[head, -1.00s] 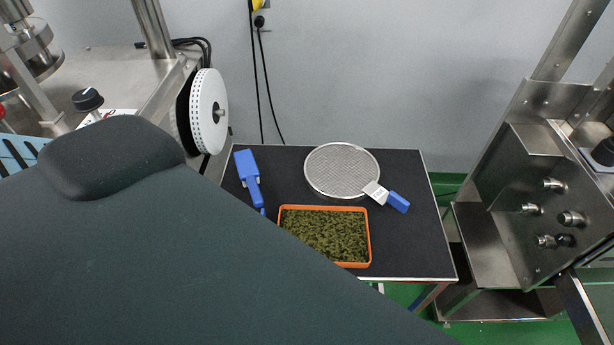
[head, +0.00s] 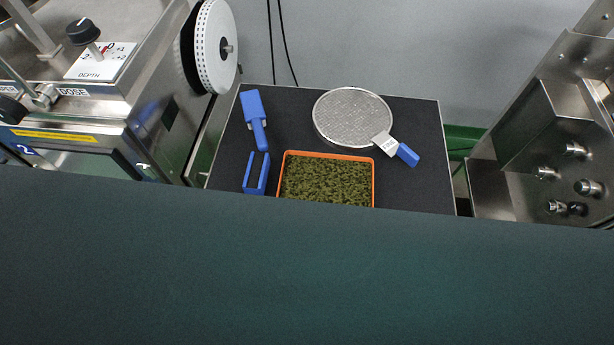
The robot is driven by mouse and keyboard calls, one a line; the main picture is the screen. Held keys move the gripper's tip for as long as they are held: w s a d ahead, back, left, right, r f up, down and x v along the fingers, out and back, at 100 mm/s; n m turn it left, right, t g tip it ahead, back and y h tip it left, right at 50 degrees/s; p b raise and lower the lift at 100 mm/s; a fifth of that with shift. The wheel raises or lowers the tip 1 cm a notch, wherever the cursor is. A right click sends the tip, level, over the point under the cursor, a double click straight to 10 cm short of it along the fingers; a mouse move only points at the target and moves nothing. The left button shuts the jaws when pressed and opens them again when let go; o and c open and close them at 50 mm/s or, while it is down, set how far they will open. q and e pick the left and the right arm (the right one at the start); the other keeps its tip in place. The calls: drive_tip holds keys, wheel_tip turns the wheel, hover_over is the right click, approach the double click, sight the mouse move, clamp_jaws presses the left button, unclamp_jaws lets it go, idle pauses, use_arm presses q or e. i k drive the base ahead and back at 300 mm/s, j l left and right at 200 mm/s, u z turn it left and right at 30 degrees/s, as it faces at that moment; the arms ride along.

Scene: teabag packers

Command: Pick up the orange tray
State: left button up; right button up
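The orange tray (head: 374,181) lies on a dark table, filled with green-brown loose tea leaves (head: 326,181). Its far rim and parts of its side rims show; its near edge is hidden behind a large dark green surface close to the camera. Neither of my grippers is in view, and nothing is seen holding the tray.
Metal machines flank the dark table (head: 428,155) on the left (head: 80,110) and right (head: 510,150).

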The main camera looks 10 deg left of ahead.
sight(305, 175)
drive_tip(key=z, duration=1.95)
drive_tip(key=k+l, duration=0.3)
drive_tip(key=k, duration=0.2)
drive_tip(key=k+l, duration=0.3)
drive_tip(key=k, duration=0.15)
drive_tip(key=u, duration=1.4)
